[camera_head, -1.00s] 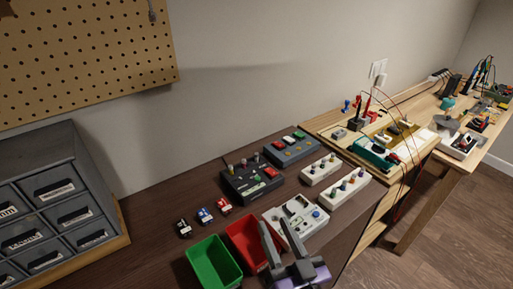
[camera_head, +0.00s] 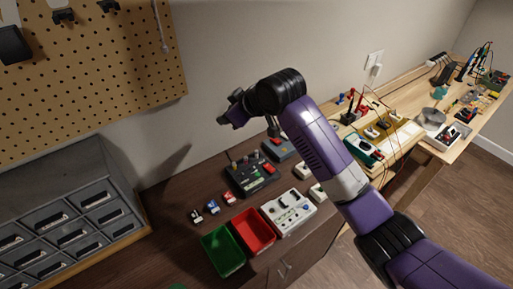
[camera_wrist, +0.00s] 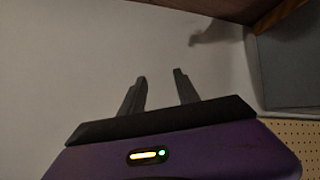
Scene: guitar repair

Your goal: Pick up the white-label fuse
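Three small fuse-like pieces stand in a diagonal row on the dark bench, left of the pedals. The leftmost (camera_head: 197,216) is dark with a white top and looks like the white-label fuse. A blue one (camera_head: 213,207) and a red one (camera_head: 229,198) follow to its right. Their labels are too small to read. My gripper (camera_head: 228,112) is raised high near the wall, well above and apart from the row. In the wrist view my gripper (camera_wrist: 161,78) shows two spread fingers with nothing between them, facing the bare wall. No fuse shows in the wrist view.
A green bin (camera_head: 223,251) and a red bin (camera_head: 252,232) sit at the bench front. Black pedals (camera_head: 253,174) and a white box (camera_head: 288,212) stand to the right. A grey drawer cabinet (camera_head: 60,215) stands left, below a pegboard (camera_head: 100,70).

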